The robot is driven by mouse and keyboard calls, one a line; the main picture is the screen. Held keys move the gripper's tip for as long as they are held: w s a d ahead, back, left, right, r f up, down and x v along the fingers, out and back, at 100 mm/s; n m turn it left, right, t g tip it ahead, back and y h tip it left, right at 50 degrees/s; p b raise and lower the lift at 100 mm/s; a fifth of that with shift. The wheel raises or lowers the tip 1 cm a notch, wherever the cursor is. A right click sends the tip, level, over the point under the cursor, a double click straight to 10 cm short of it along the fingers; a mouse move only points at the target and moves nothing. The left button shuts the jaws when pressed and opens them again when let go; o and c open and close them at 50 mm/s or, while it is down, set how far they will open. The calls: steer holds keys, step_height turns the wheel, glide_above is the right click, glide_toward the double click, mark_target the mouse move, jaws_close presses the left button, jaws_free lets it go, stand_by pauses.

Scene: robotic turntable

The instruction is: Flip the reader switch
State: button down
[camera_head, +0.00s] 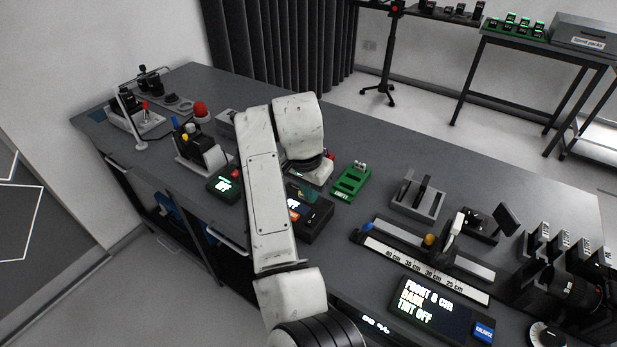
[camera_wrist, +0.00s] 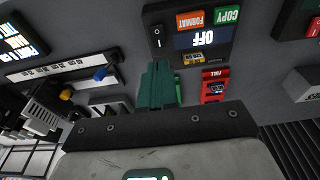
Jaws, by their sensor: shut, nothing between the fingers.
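The reader is a black box with a lit screen reading OFF, orange FORMAT and green COPY buttons. It lies at the top of the wrist view (camera_wrist: 205,58) and partly behind my arm in the head view (camera_head: 318,217). Its black rocker switch (camera_wrist: 158,37) with a white mark shows left of the buttons in the wrist view. My gripper (camera_wrist: 158,66) has dark green fingers, shut and empty, pointing toward the reader's edge below the switch. In the head view my gripper (camera_head: 300,194) is partly hidden by my wrist. I cannot tell whether the fingers touch the reader.
A red FULL tray (camera_wrist: 214,86) is right of the fingers in the wrist view. In the head view a green tray (camera_head: 351,182) is right of my wrist, and a small OFF display box (camera_head: 224,186) is left of my arm. A ruled rail (camera_head: 430,265) stands farther right.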

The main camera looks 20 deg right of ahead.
mark_target(315, 215)
steer(key=f, duration=0.4)
steer(key=d+f+p, duration=0.1)
steer(key=f, duration=0.2)
steer(key=shift+w, duration=0.35)
steer(key=shift+f, duration=0.1)
steer(key=shift+d+f, duration=0.15)
steer(key=shift+f, duration=0.05)
